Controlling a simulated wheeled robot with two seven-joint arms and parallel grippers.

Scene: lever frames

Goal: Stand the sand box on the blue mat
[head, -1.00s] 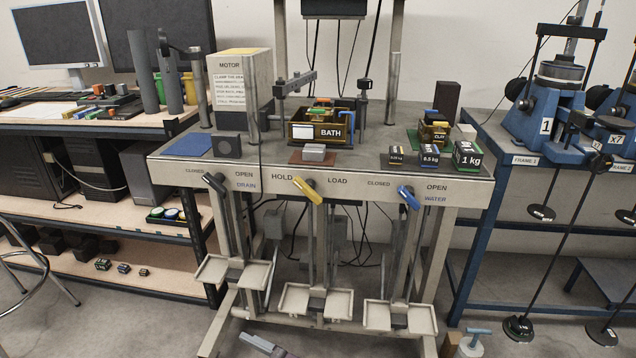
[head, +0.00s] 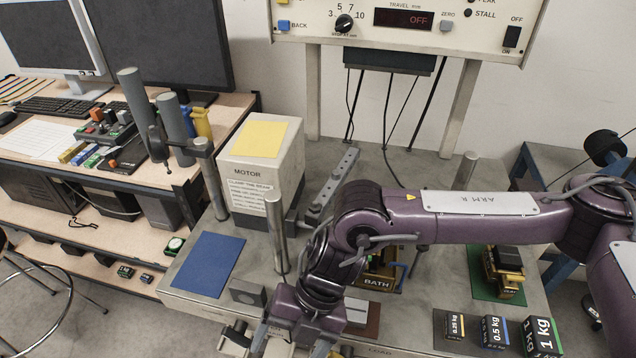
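The blue mat (head: 208,264) lies bare at the left of the bench top. No label reading SAND is legible, so I cannot pick out the sand box for certain. Stacked boxes (head: 503,270) with dark and yellow parts stand on a green mat (head: 480,283) at the right; their lettering is too small to read here. My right gripper (head: 293,346) points down over the front edge of the bench, right of the blue mat. Its fingers look spread, with nothing seen between them, and their tips are near the picture's bottom edge. My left gripper is out of view.
My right arm crosses the bench and partly hides the BATH tray (head: 377,284). Weights (head: 497,331) stand front right.

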